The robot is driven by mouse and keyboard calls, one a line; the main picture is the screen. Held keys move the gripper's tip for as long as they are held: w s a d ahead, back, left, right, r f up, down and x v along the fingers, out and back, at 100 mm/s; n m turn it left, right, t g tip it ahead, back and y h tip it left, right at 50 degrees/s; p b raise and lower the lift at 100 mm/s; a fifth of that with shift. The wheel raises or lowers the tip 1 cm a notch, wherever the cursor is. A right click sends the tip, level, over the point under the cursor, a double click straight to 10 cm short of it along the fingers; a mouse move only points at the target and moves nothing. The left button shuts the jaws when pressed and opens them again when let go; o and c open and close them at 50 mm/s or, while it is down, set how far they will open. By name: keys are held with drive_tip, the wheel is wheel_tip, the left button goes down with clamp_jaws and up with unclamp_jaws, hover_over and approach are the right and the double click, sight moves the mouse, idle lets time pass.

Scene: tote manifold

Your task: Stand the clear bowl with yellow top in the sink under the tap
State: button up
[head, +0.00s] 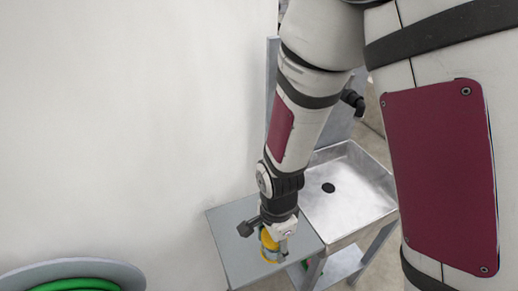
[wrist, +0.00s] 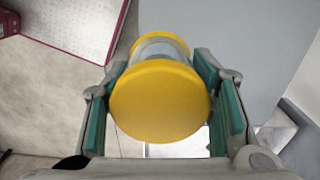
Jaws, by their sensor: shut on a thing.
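The clear bowl with yellow top (wrist: 160,100) fills the middle of the wrist view, its yellow lid facing the camera. A clear band and another yellow rim show beyond the lid. My gripper (wrist: 162,78) is shut on it, with teal pads on both sides. In the head view my gripper (head: 275,238) holds the bowl (head: 269,243) over the grey side surface, left of the sink; its height there is hard to tell. The metal sink (head: 350,210) has a dark drain and looks empty where visible. My arm hides part of it.
The grey side surface (head: 232,230) adjoins the sink's left side. A grey upright panel (head: 343,128) stands behind the sink, partly behind my arm. A green hose reel (head: 75,275) is at the lower left. A pale wall fills the left.

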drive_tip(key=w+d+r+n, duration=0.2)
drive_tip(key=w+d+n, duration=0.4)
drive_tip(key=w+d, duration=0.1)
drive_tip(key=w+d+r+n, duration=0.1)
drive_tip(key=w+d+n, duration=0.6)
drive_tip(key=w, duration=0.2)
drive_tip(key=shift+w+d+r, duration=0.2)
drive_tip(key=shift+w+r, duration=0.15)
drive_tip(key=shift+w, duration=0.05)
